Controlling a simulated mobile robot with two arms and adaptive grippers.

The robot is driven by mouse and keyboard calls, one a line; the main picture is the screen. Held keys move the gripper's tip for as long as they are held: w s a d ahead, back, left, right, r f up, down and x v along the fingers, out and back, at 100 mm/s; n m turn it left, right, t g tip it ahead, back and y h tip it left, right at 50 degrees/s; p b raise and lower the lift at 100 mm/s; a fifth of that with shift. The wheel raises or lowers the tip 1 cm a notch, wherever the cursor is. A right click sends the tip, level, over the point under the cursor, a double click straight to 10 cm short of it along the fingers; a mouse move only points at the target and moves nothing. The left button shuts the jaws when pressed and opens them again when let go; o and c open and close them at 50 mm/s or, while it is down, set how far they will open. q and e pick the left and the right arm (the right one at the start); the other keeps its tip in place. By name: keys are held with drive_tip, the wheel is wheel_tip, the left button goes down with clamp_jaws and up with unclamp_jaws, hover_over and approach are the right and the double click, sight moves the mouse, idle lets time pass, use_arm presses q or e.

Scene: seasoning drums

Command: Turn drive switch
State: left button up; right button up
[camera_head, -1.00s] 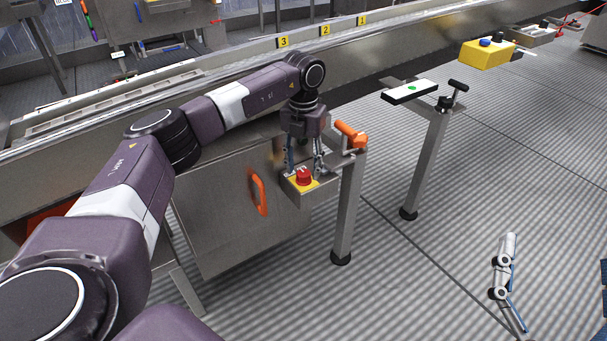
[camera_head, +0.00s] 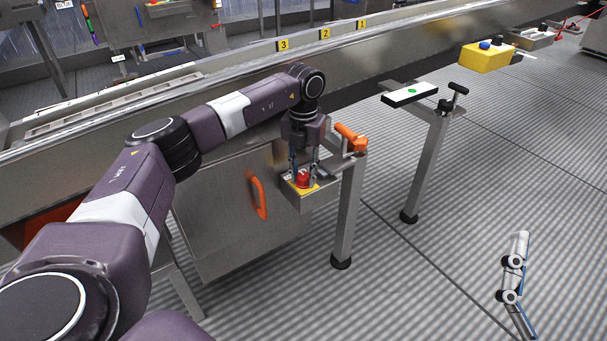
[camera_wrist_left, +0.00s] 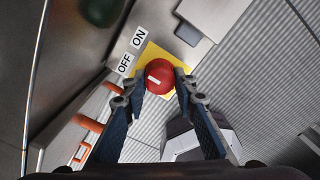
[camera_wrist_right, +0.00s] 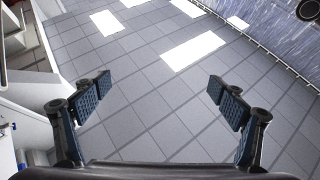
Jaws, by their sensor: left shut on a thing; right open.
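The drive switch is a red knob (camera_head: 303,180) with a white mark, on a yellow plate on a small grey box (camera_head: 318,198) by the conveyor. In the left wrist view the red knob (camera_wrist_left: 159,76) sits near the "ON" and "OFF" labels (camera_wrist_left: 131,51), its white mark on the side toward "OFF". My left gripper (camera_head: 302,176) points down over the box, its fingertips on either side of the knob and shut on it. My right gripper (camera_wrist_right: 160,88) is open and empty above the floor; part of it shows at the lower right of the head view.
An orange handle (camera_head: 351,138) stands close beside the switch box on a grey post. A cabinet door with an orange handle (camera_head: 258,195) is left of it. A yellow box (camera_head: 487,57) is at the far right. The floor at right is open.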

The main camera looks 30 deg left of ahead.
use_arm(q)
drive_tip(key=shift+r+m+p, duration=0.15)
drive_tip(key=shift+m+p, duration=0.65)
drive_tip(key=shift+p, duration=0.3)
drive_tip(key=shift+m+p, duration=0.9)
drive_tip(key=shift+p, duration=0.05)
use_arm(e)
wheel_tip(320, 180, down, 19)
drive_tip(key=w+d+g+h, duration=0.2)
drive_tip(key=g+h, duration=0.1)
drive_tip(key=g, duration=0.7)
use_arm(q)
drive_tip(key=m+p, duration=0.2)
drive_tip(key=shift+m, duration=0.4)
drive_tip(key=m+p, duration=0.1)
drive_tip(key=m, duration=0.3)
drive_tip(key=shift+w+a+p, duration=0.1)
drive_tip(key=shift+p, duration=0.3)
drive_tip(key=shift+m, duration=0.7)
use_arm(e)
drive_tip(key=s+d+f+g+h, duration=0.1)
drive_tip(key=s+d+f+g, duration=0.2)
drive_tip(key=s, duration=0.6)
drive_tip(key=s+d+f+m+g+h, duration=0.1)
drive_tip(key=s+d+f+g+h, duration=0.1)
drive_tip(key=s+f+g, duration=0.5)
wheel_tip(320, 180, down, 2)
drive_tip(key=shift+s+d+f, duration=0.1)
drive_tip(key=shift+s+d, duration=0.55)
drive_tip(key=shift+s, duration=0.4)
